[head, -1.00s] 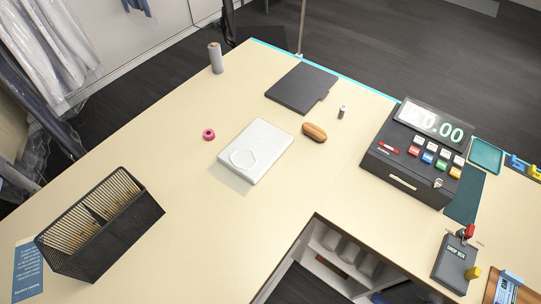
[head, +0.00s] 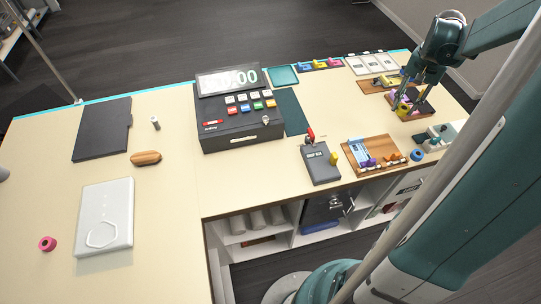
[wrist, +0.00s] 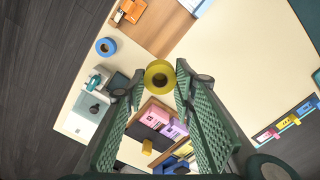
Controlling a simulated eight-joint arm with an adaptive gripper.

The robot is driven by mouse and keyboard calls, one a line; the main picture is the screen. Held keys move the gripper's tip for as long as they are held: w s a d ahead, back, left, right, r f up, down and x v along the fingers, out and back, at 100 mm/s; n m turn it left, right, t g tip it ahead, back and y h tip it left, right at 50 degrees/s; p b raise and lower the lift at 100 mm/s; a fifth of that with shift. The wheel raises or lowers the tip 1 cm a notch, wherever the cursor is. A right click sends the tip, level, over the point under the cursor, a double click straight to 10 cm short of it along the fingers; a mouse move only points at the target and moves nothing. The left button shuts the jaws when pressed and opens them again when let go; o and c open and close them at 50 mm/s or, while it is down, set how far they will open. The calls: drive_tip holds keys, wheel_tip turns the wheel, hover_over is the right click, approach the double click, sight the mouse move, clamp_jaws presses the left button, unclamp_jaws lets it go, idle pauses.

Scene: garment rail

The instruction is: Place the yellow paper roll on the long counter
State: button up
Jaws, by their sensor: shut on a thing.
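The yellow paper roll (wrist: 159,75) is between the fingertips of my gripper (wrist: 160,83) in the wrist view, its round end with the dark core facing the camera. In the head view my gripper (head: 405,100) is at the far right of the counter, over the wooden trays, with the yellow roll (head: 404,108) at its tips. The gripper is shut on the roll. Whether the roll touches anything below is unclear. The long counter (head: 160,210) has a cream top, with wide bare areas at left.
A cash register (head: 240,125), a grey drop box (head: 320,162) and a wooden tray (head: 374,152) stand along the counter. A blue roll (head: 416,155) lies near the gripper. A white slab (head: 105,215), pink roll (head: 47,243), brown brush (head: 146,158) and black folder (head: 102,130) lie at left.

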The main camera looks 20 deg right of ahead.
drive_tip(key=w+a+n, duration=0.2)
drive_tip(key=w+a, duration=0.1)
drive_tip(key=a, duration=1.2)
drive_tip(key=w+a+n, duration=0.2)
drive_tip(key=w+a, duration=0.2)
drive_tip(key=a, duration=1.2)
drive_tip(key=w+a+n+b, duration=0.1)
drive_tip(key=w+a+n, duration=0.1)
drive_tip(key=a, duration=1.3)
drive_tip(key=shift+w+a+r, duration=0.1)
drive_tip(key=shift+w+a, duration=0.05)
drive_tip(key=shift+w, duration=0.65)
drive_tip(key=s+a+n, duration=0.2)
drive_tip(key=s+a, duration=0.3)
drive_tip(key=a, duration=0.7)
drive_tip(key=s+a+n, duration=0.2)
drive_tip(key=s+a, duration=0.2)
drive_tip(key=a, duration=0.8)
drive_tip(key=s+a+n+b, duration=0.1)
drive_tip(key=s+a+n, duration=0.2)
drive_tip(key=s+a, duration=1.2)
drive_tip(key=shift+w+f, duration=0.15)
drive_tip(key=shift+f, duration=2.5)
drive_tip(key=shift+f, duration=0.1)
